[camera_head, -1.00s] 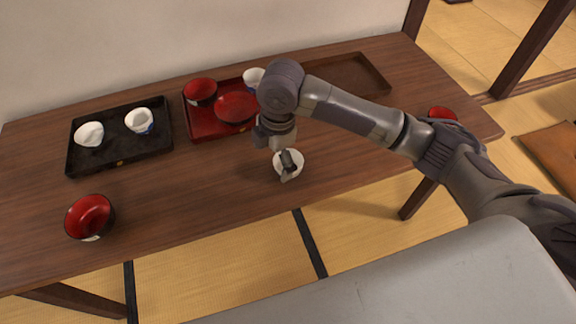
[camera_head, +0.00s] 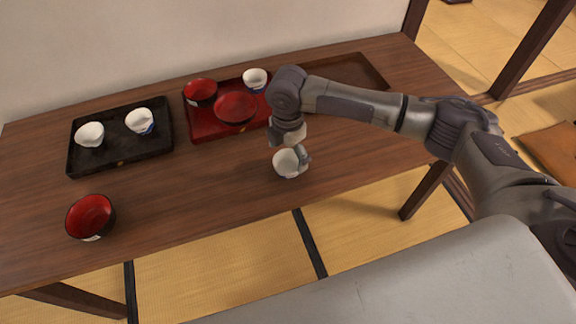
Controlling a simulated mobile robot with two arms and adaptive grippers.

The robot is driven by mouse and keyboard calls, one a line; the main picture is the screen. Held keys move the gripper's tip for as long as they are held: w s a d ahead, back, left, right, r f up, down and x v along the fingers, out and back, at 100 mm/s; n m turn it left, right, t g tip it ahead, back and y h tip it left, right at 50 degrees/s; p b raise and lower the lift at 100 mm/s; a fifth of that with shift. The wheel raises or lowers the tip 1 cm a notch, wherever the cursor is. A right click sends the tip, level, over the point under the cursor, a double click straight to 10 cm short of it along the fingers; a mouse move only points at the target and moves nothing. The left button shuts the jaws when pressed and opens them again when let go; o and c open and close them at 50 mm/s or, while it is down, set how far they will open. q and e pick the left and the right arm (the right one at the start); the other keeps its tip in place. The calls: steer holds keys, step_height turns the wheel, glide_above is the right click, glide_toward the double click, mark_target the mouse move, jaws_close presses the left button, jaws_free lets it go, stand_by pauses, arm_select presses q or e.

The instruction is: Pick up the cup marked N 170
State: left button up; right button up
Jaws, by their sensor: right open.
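Several white cups are in the head view, and I cannot read the mark N 170 on any of them. One white cup (camera_head: 285,165) stands on the bare table near its front edge. My right gripper (camera_head: 290,157) is open at this cup, with a finger at its right side and rim; I cannot tell whether it touches. Two white cups with some blue, the left one (camera_head: 90,135) and the right one (camera_head: 139,121), stand on the black tray (camera_head: 118,160). Another white cup (camera_head: 255,79) stands at the red tray. My left gripper is out of view.
The red tray (camera_head: 203,130) holds a dark-red bowl (camera_head: 200,91) and a red dish (camera_head: 236,107). A red and black bowl (camera_head: 90,217) stands at the table's front left. A brown tray (camera_head: 350,70) lies at the back right. The middle-left of the table (camera_head: 190,190) is clear.

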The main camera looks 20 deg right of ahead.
mark_target(288, 170)
step_height(288, 170, down, 4)
steer(key=shift+f, duration=0.2)
steer(key=shift+r, duration=0.1)
steer(key=c, duration=1.2)
